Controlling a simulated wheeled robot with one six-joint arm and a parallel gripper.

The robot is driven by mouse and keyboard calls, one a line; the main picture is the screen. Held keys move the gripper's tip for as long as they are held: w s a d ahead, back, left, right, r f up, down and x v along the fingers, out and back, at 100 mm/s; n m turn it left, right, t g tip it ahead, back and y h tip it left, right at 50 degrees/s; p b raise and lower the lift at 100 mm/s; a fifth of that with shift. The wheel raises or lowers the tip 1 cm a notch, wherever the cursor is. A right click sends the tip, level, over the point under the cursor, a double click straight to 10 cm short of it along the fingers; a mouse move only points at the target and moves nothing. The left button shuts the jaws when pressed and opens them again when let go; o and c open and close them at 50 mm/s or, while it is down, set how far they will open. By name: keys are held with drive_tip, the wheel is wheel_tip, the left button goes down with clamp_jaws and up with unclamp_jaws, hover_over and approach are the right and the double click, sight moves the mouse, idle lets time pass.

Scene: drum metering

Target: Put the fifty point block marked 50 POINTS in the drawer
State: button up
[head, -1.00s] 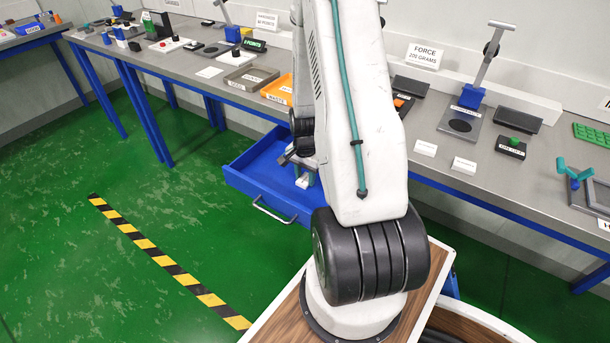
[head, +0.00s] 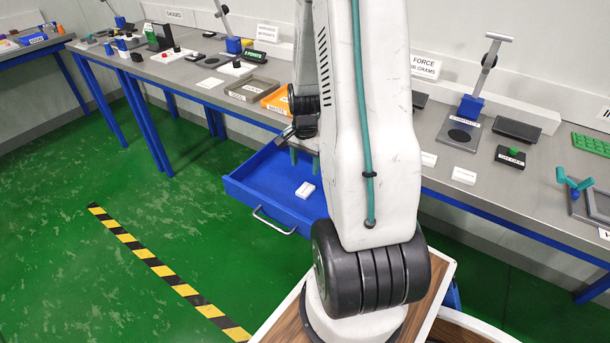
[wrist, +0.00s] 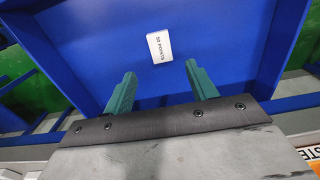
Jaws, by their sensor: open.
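The white block marked 50 POINTS (wrist: 159,48) lies flat on the blue floor of the open drawer (wrist: 221,50) in the wrist view. In the head view the white block (head: 305,190) lies in the open blue drawer (head: 262,182), with its marking too small to read. My gripper (wrist: 157,78) is open and empty, with its teal fingers apart and the block beyond their tips. In the head view my gripper is mostly hidden behind my arm; parts of its teal fingers (head: 303,157) show above the back of the drawer.
The drawer's metal handle (head: 272,222) faces the green floor. On the grey bench above are an orange tray (head: 277,100), a grey tray (head: 250,88) and two white blocks (head: 464,175) (head: 428,159). The floor in front of the drawer is clear.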

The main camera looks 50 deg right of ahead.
drive_tip(key=a+r+n, duration=0.8)
drive_tip(key=a+r, duration=0.7)
drive_tip(key=r, duration=0.3)
drive_tip(key=s+a+r+n+t, duration=0.1)
drive_tip(key=s+a+r+n, duration=0.8)
drive_tip(key=s+a, duration=0.4)
drive_tip(key=shift+s+a+r, duration=0.2)
drive_tip(key=shift+s+a, duration=0.2)
drive_tip(key=shift+s, duration=0.25)
